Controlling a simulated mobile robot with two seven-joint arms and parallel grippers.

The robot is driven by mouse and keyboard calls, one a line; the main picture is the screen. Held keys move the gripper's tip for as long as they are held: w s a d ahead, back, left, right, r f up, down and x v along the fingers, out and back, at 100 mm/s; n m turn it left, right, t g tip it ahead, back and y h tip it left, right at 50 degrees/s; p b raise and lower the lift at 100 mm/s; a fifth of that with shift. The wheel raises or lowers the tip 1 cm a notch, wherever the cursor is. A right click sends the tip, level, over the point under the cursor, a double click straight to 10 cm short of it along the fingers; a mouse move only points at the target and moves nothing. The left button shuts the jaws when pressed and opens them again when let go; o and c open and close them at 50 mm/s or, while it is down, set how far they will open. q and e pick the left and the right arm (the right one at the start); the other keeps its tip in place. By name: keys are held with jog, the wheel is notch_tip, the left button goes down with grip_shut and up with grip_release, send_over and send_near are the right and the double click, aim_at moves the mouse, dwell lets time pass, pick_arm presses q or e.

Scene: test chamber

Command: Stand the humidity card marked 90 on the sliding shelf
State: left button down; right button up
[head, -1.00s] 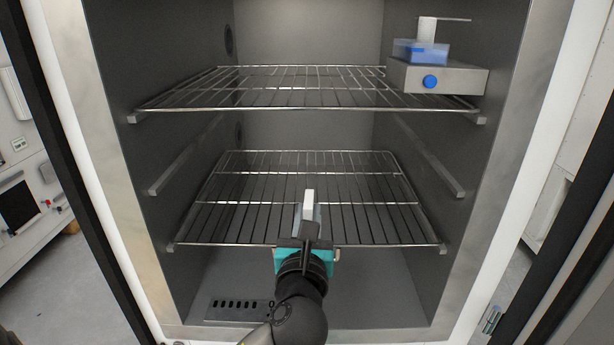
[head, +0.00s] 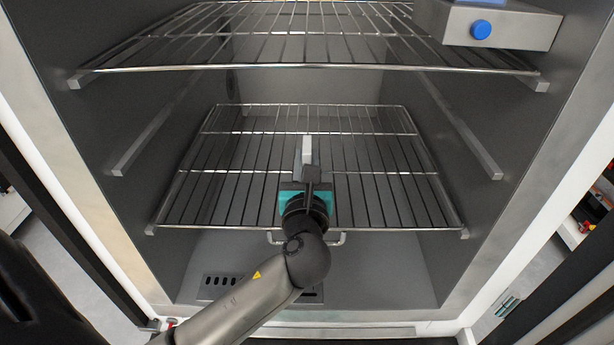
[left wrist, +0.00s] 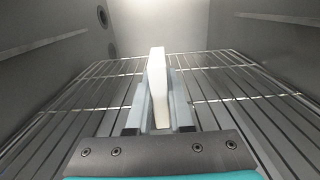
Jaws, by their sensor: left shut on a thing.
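My left gripper (head: 306,172) reaches into the chamber over the front middle of the lower wire shelf (head: 385,187). It is shut on a white card (head: 307,147), held upright and seen nearly edge-on. In the left wrist view, the card (left wrist: 158,82) stands between the two grey fingers of the gripper (left wrist: 160,105), with the shelf bars (left wrist: 100,92) behind and on both sides. No marking on the card can be read from here. I cannot tell whether its lower edge touches the shelf. My right gripper is not in view.
An upper wire shelf (head: 250,67) spans the chamber above my gripper. The chamber's side walls (head: 95,140) carry empty rails. The lower shelf is clear around the card.

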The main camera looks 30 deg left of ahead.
pick_arm(q)
notch_tip(320, 180, down, 4)
jog(key=shift+r+b, duration=0.1)
jog(key=shift+b, duration=0.4)
jog(key=shift+w, duration=0.1)
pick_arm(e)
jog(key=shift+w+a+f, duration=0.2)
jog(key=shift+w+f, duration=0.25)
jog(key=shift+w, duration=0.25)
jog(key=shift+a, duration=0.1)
pick_arm(q)
jog(key=c, duration=0.8)
grip_release()
jog(key=b+v, duration=0.1)
jog(key=v, duration=1.1)
jog(key=shift+a, duration=0.1)
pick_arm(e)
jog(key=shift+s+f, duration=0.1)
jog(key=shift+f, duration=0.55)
